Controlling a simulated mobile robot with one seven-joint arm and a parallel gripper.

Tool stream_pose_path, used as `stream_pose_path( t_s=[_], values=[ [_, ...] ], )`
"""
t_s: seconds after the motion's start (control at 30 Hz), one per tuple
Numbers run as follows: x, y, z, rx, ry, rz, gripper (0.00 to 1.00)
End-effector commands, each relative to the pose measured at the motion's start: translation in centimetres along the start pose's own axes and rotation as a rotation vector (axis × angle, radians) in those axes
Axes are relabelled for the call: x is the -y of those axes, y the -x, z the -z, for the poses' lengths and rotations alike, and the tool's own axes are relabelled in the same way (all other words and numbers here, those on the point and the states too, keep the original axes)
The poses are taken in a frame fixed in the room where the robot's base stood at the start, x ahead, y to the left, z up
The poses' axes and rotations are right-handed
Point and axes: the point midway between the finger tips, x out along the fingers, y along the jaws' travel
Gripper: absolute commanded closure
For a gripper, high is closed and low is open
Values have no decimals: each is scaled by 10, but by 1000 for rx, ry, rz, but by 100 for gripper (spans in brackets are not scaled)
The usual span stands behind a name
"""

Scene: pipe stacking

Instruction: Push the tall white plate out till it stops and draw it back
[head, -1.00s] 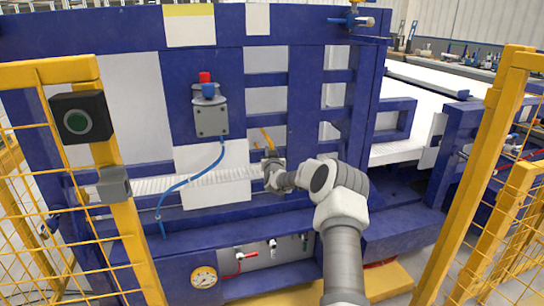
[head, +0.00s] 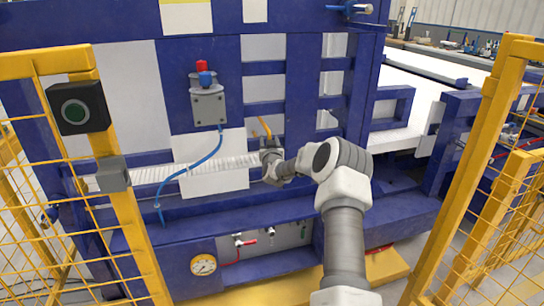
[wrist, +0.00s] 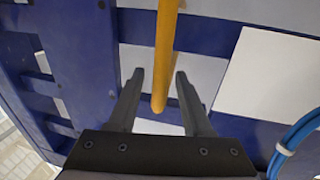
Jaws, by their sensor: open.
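My gripper (head: 267,143) is at the front of the blue machine, near its middle, with its fingers up. In the wrist view, my gripper (wrist: 159,74) is open. A yellow bar (wrist: 167,40) shows between its two fingers, with its rounded lower end near the palm; the fingers appear apart from it. The bar's upper part (head: 264,126) shows just above my gripper in the head view. White panel surfaces (head: 264,88) stand behind the blue bars; I cannot tell which is the tall white plate, or whether the yellow bar is fixed to it.
A white square panel (head: 222,180) is left of my gripper, with a blue hose (head: 190,168) in front. The hose also shows at the wrist view's right edge (wrist: 290,140). Blue bars (wrist: 225,118) cross behind my fingers. Yellow fences (head: 125,215) stand on both sides.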

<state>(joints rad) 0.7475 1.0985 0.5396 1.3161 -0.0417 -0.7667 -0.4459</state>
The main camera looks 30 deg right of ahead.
Motion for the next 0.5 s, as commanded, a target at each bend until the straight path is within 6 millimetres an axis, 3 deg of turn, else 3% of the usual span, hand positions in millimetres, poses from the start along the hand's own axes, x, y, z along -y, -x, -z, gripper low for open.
stream_pose_path(
  t_s=[0.5],
  values=[
    [0,78,2,2,0,1,50]
  ],
)
